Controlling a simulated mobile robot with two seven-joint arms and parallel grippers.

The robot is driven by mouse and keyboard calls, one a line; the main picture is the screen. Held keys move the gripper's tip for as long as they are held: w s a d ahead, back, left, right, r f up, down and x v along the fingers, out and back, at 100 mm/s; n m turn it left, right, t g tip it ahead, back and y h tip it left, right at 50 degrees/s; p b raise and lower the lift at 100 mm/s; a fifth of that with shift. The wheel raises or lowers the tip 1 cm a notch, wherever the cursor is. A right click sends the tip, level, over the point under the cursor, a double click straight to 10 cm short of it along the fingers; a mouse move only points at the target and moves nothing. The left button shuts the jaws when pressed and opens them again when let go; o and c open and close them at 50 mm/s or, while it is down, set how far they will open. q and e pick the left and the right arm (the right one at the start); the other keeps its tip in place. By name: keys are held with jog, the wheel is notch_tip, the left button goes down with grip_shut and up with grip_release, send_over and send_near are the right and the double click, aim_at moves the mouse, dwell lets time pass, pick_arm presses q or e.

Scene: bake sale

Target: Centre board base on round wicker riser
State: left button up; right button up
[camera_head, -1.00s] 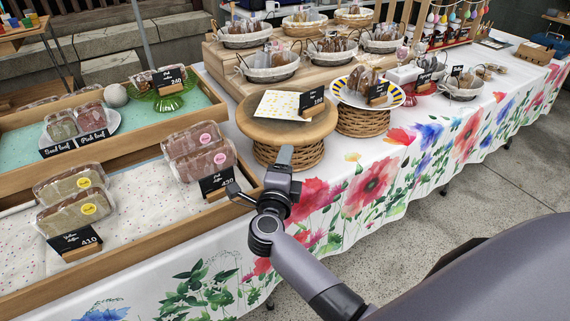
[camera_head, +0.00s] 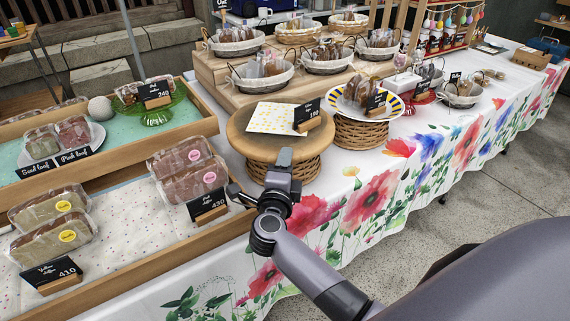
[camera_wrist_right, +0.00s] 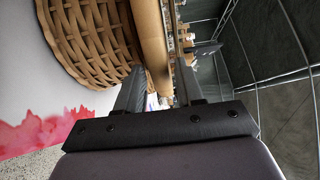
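The round wooden board base (camera_head: 240,139) lies on the round wicker riser (camera_head: 296,171). It overhangs the riser, a little more on the left than on the right. A dotted napkin (camera_head: 270,118) and a black price card (camera_head: 307,112) are on the board. My right gripper (camera_head: 284,157) is at the board's front rim. In the right wrist view, its open fingers (camera_wrist_right: 158,80) stand on either side of the board's edge (camera_wrist_right: 152,35), with a gap at one finger. The riser's weave (camera_wrist_right: 95,40) shows beside them. My left gripper is not in view.
A second wicker riser (camera_head: 361,134) with a striped plate (camera_head: 396,105) stands close on the right. A wooden tray (camera_head: 150,262) of wrapped loaves is close on the left. Baskets on a wooden stand (camera_head: 270,96) are behind. The floral tablecloth (camera_head: 375,205) falls away in front.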

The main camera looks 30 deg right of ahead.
grip_shut()
dwell(1.1)
jog(key=shift+o, duration=2.2)
grip_release()
